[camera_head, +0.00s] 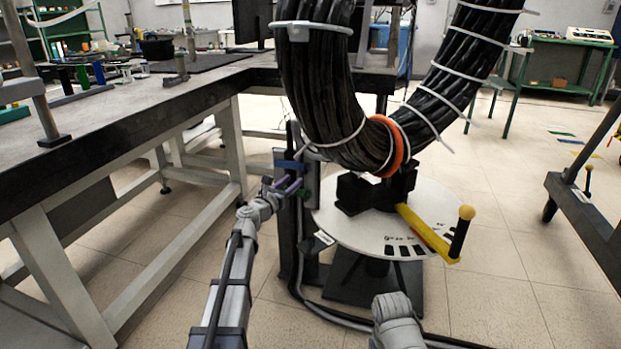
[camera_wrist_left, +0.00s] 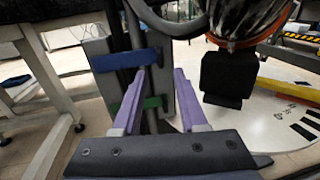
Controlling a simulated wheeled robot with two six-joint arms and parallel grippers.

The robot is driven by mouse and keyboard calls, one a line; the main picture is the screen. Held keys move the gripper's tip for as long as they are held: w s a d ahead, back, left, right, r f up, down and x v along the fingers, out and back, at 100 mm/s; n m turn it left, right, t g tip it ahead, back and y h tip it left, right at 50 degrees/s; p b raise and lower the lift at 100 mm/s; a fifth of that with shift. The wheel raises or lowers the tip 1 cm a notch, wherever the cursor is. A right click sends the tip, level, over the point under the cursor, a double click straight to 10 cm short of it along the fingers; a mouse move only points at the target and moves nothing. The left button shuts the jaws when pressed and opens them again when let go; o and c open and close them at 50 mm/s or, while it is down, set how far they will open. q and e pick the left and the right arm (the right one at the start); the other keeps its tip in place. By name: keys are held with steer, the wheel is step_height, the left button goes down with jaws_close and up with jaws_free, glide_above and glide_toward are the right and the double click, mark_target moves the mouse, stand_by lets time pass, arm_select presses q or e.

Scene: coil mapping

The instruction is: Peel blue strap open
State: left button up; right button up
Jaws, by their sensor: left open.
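The blue strap (camera_head: 290,166) is a short band on the dark upright post left of the round white plate. In the left wrist view the blue strap (camera_wrist_left: 124,59) runs across the grey post and a dark cable, left of and above the finger gap. A green strap (camera_wrist_left: 152,103) lies lower, partly behind the fingers. My left gripper (camera_head: 286,186) has purple fingers and is just below the blue strap. In its wrist view the left gripper (camera_wrist_left: 159,75) is open, with the dark cable showing between the fingers. I cannot tell whether a fingertip touches the blue strap.
A thick black cable bundle (camera_head: 320,105) with an orange band (camera_head: 391,147) hangs over the round white plate (camera_head: 360,235). A yellow handle (camera_head: 427,235) sticks out at the plate's right. A long workbench (camera_head: 100,135) stands left. Open floor lies at right.

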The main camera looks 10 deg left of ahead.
mark_target(305, 171)
arm_select(q)
steer(key=x, duration=0.7)
steer(key=shift+w, duration=0.35)
steer(key=shift+d, duration=0.1)
jaws_close()
stand_by(1.1)
